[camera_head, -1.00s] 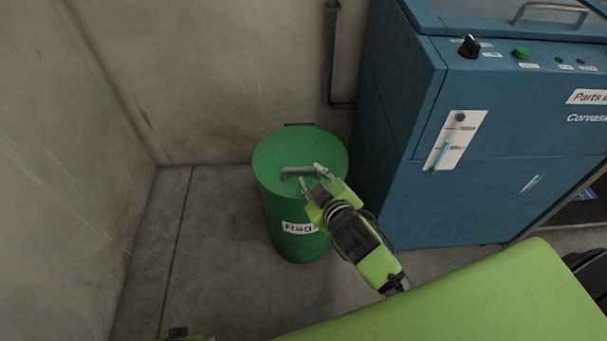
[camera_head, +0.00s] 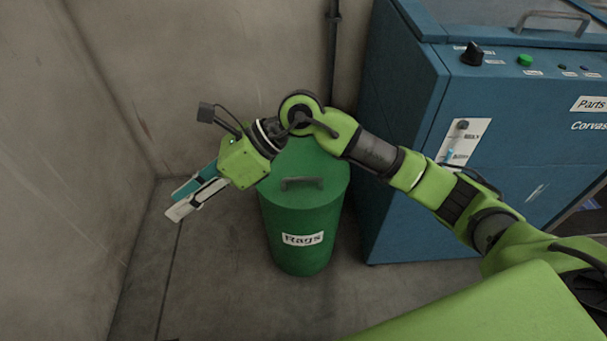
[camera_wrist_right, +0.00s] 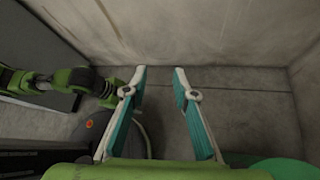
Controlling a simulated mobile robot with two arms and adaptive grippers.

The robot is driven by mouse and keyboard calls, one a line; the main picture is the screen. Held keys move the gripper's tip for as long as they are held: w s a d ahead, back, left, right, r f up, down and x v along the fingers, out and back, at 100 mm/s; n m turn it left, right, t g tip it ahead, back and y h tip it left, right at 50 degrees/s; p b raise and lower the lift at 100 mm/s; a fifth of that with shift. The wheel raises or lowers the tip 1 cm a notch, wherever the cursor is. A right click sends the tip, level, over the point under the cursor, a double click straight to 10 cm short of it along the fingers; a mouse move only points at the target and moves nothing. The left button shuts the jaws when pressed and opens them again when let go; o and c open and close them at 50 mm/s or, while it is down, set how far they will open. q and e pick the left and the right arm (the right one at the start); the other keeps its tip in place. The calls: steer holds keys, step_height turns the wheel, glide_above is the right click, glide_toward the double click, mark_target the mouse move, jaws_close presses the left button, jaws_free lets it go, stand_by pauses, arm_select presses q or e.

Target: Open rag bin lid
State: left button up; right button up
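The green rag bin (camera_head: 301,255) stands upright on the floor with a "Rags" label on its front. Its lid (camera_head: 325,177) looks down, with a grey bar handle (camera_head: 302,182) near the front. My right arm crosses over the back of the lid and hides part of it. My right gripper (camera_head: 182,203) is left of the bin, apart from the handle, fingers pointing down-left. In the wrist view its two fingers (camera_wrist_right: 161,72) are apart with nothing between them. A green edge, apparently the lid (camera_wrist_right: 282,168), shows at lower right there. My left gripper's fingers cannot be made out.
A blue parts washer cabinet (camera_head: 410,160) stands close to the bin's right. Concrete walls (camera_head: 60,150) close off the left and back, and a vertical pipe (camera_head: 333,60) runs down the back wall. The floor (camera_head: 215,270) left of the bin is clear.

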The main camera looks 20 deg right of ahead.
steer(key=w+d+f+n+t+h, duration=0.1)
steer(key=w+d+f+h, duration=0.2)
steer(key=d, duration=0.3)
steer(key=w+d+f+h, duration=0.2)
steer(key=d+h, duration=0.2)
steer(key=d, duration=0.1)
steer(key=t+h, duration=0.1)
steer(key=h, duration=0.4)
glide_toward(304, 178)
steer(key=shift+m, duration=0.3)
steer(key=f, duration=0.2)
steer(key=f+b, duration=0.1)
steer(key=f, duration=0.1)
steer(key=w+f+b, duration=0.1)
steer(key=f, duration=0.2)
steer(key=shift+w+f, duration=0.1)
steer(key=shift+f, duration=0.4)
arm_select(q)
step_height(304, 178, up, 8)
steer(key=shift+s+a+f, duration=0.15)
steer(key=shift+s+f, duration=0.1)
steer(key=shift+s, duration=0.1)
arm_select(e)
jaws_close()
